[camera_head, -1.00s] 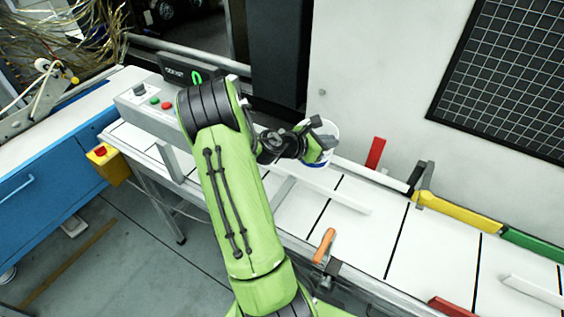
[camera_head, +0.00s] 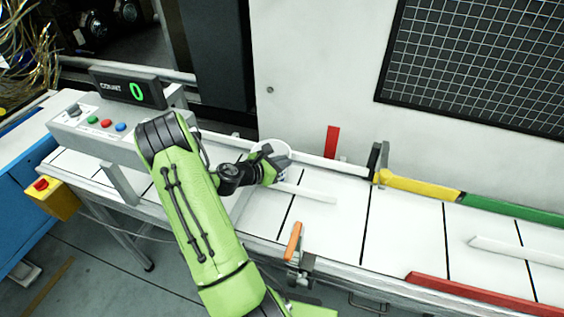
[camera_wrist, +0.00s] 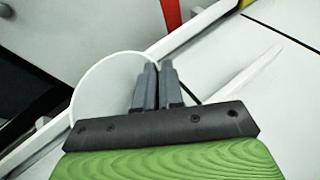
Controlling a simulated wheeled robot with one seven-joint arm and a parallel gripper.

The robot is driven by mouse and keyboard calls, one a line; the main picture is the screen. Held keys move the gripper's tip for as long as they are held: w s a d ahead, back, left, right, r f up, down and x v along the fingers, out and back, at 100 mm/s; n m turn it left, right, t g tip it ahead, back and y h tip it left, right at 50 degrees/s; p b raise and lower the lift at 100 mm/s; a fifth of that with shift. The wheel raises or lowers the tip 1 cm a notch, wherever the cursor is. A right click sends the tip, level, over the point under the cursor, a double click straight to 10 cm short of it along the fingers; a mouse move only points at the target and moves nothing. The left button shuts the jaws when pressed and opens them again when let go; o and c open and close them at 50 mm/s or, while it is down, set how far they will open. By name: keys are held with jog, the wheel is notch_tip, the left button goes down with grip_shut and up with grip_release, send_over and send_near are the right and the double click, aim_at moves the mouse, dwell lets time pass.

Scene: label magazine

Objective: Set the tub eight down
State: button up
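A white tub (camera_head: 283,151) is at my gripper (camera_head: 268,155), over the back part of the white conveyor (camera_head: 330,222), left of the red flag. In the wrist view its round white top (camera_wrist: 105,92) sits behind and left of the fingers. My gripper (camera_wrist: 158,78) has its two dark fingers close together at the tub's right edge, apparently pinching its wall. The tub's lower part is mostly hidden by my gripper, so I cannot tell whether it touches the conveyor. No number on the tub is readable.
A red flag (camera_head: 332,142), yellow rail (camera_head: 420,188) and green rail (camera_head: 510,214) line the back edge. An orange lever (camera_head: 293,241) and red rail (camera_head: 480,292) are at the front. White guide bars (camera_head: 305,192) cross the conveyor. A counter (camera_head: 130,88) reads 0.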

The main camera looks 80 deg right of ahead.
jog(key=o, duration=0.4)
jog(key=shift+r, duration=0.1)
jog(key=shift+w+a+r, duration=0.2)
jog(key=w+a+r+m+t+y+p, duration=0.1)
jog(key=w+a+r+m+t+y, duration=0.25)
jog(key=a, duration=0.55)
jog(key=w+a+r+m+t, duration=0.2)
jog(key=w+a+r, duration=0.2)
jog(key=w+a, duration=0.35)
jog(key=w+a+r+m+t+y+p, duration=0.1)
jog(key=w+a+r+m+t+y, duration=0.2)
jog(key=a, duration=0.6)
jog(key=s+a+r+t+y, duration=0.1)
jog(key=a+r, duration=0.2)
jog(key=a, duration=0.4)
jog(key=s+a+r+m+t+y, duration=0.1)
jog(key=s+a+r+t+y, duration=0.1)
jog(key=a, duration=0.4)
jog(key=s+a+r+t+y, duration=0.1)
jog(key=a+r+y, duration=0.1)
jog(key=a+r, duration=0.2)
jog(key=a, duration=0.3)
jog(key=shift+s+a+r+m, duration=0.3)
jog(key=shift+m, duration=0.05)
